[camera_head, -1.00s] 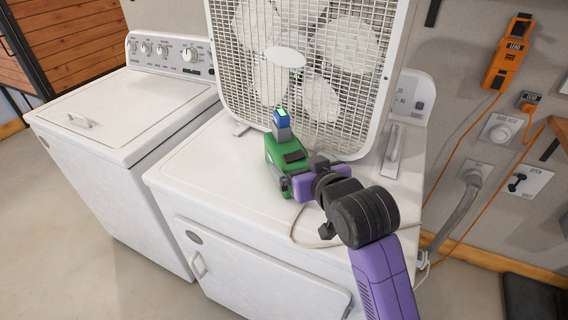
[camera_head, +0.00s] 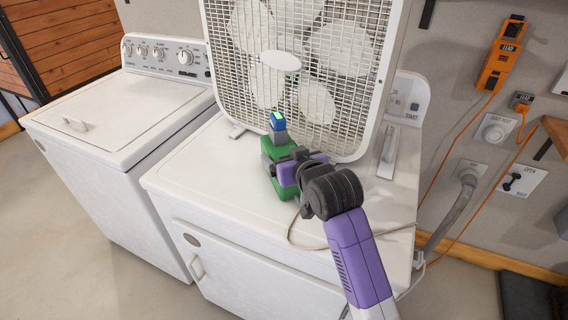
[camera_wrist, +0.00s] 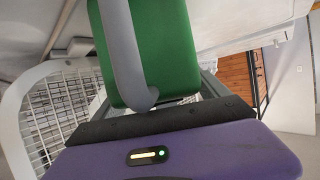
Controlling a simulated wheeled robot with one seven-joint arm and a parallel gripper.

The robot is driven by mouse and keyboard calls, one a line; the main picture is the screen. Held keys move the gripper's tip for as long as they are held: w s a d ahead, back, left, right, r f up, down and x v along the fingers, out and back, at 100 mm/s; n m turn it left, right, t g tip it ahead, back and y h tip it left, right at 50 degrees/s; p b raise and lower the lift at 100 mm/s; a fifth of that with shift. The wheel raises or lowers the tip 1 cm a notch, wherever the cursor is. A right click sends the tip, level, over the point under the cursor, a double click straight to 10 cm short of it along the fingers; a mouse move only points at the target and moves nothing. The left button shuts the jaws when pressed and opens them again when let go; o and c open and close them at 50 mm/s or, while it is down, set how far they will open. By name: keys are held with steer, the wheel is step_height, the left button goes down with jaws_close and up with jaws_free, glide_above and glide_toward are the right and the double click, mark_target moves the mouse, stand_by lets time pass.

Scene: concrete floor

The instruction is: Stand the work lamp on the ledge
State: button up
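The work lamp (camera_head: 283,152) has a green body and a blue top with a lit green patch. It is upright over the white dryer top, in front of the box fan. My purple and black gripper (camera_head: 286,173) is at its near side and appears shut on it. The wrist view shows the lamp's green body (camera_wrist: 172,50) and a curved grey bar close against my gripper; the fingertips are hidden. I cannot tell whether the lamp's base touches the dryer. A wooden ledge (camera_head: 555,137) is partly in view at the right edge.
The box fan (camera_head: 330,85) stands at the back of the dryer (camera_head: 200,170), close behind the lamp. A white washer (camera_head: 110,115) is to the left. Orange cables hang from a wall-mounted orange tool (camera_head: 500,58) at right. A pale cord lies across the dryer's front right. The dryer's left top is clear.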

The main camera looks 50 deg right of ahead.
mark_target(286, 153)
steer(key=c, duration=1.4)
steer(key=shift+r, duration=0.2)
steer(key=c, duration=0.3)
step_height(286, 153, up, 18)
steer(key=shift+f+p, duration=0.1)
steer(key=shift+p, duration=0.4)
